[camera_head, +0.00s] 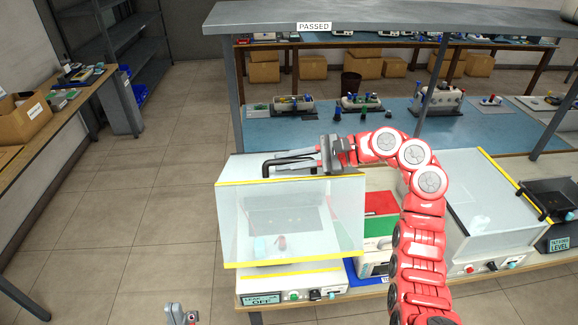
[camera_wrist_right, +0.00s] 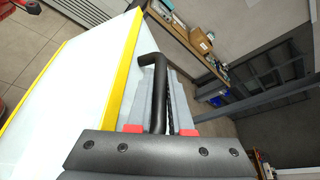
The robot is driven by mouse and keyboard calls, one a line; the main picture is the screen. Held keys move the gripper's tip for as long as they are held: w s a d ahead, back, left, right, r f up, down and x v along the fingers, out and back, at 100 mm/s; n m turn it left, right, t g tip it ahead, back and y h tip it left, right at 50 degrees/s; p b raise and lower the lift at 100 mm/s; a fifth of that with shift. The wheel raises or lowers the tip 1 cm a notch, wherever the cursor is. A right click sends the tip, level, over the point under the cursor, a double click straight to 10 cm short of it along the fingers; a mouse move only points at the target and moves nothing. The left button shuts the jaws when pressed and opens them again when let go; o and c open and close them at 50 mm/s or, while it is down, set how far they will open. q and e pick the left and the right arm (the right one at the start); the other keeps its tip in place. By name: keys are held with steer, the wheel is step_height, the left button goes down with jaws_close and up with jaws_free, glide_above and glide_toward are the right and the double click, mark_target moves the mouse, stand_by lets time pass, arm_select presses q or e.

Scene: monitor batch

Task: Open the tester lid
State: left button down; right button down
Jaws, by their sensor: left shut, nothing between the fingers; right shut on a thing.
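The tester (camera_head: 290,287) stands at the left end of the near bench, with a small display reading OFF on its front. Its clear lid (camera_head: 235,225) has yellow edges and appears tilted up, with its lower yellow edge above the base. A dark plate and small parts show through the panel. The black lid handle (camera_head: 268,166) is at the top. My right gripper (camera_head: 318,158) is shut on this handle; the right wrist view shows the handle (camera_wrist_right: 152,90) between its fingers (camera_wrist_right: 160,95). My left gripper (camera_head: 182,314) is shut and empty, low at the bottom edge, away from the bench.
Red, green and blue trays (camera_head: 381,204) lie between the testers, partly behind my right arm. A shelf marked PASSED (camera_head: 400,18) overhangs the blue mat (camera_head: 385,125). Floor at left is clear.

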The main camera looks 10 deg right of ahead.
steer(key=shift+m+g, duration=0.4)
steer(key=shift+m, duration=0.2)
steer(key=shift+w+r+p, duration=0.7)
steer(key=shift+w+r, duration=0.1)
steer(key=shift+r, duration=0.2)
steer(key=shift+w+r+p, duration=0.65)
steer(key=shift+w+r, duration=0.1)
steer(key=shift+r, duration=0.25)
steer(key=c, duration=1.1)
jaws_free()
steer(key=shift+w, duration=0.1)
steer(key=shift+b+v, duration=3.4)
steer(key=shift+v, duration=5.35)
steer(key=shift+a+r, duration=0.1)
